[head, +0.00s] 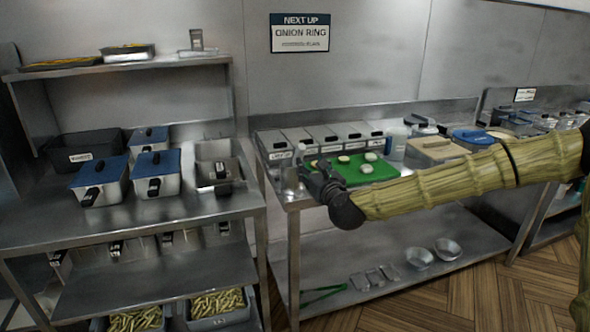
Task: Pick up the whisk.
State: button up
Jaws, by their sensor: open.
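I cannot make out a whisk in the head view; it may be hidden or too small to tell. My gripper (310,172) is dark and open. It is over the front left part of the middle steel table (300,199), beside the left edge of a green cutting board (378,171). My arm covers part of the table's front edge. The fingertips are small here, and I see nothing held between them.
Round pieces lie on the board, and lidded steel containers (325,135) line the table's back. The lower shelf (345,259) holds two metal bowls (418,257), small racks and a green-handled tool (322,293). Blue-lidded fryer pots (156,172) stand on the left table.

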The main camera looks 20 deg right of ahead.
aim_at(299, 156)
jog(key=w, duration=0.3)
jog(key=w+p, duration=0.1)
jog(key=w, duration=0.1)
jog(key=shift+w+a, duration=0.25)
jog(key=shift+w, duration=0.05)
jog(key=shift+w+a+f+p, duration=0.1)
jog(key=shift+w+p, duration=0.2)
jog(key=shift+w, duration=0.45)
jog(key=shift+w+d+f+p, duration=0.15)
jog(key=shift+w+p, duration=0.1)
jog(key=shift+w, duration=0.5)
jog(key=shift+w+a+f+p, duration=0.15)
jog(key=shift+w+p, duration=0.15)
jog(key=shift+w, duration=0.45)
jog(key=shift+c, duration=0.5)
grip_shut()
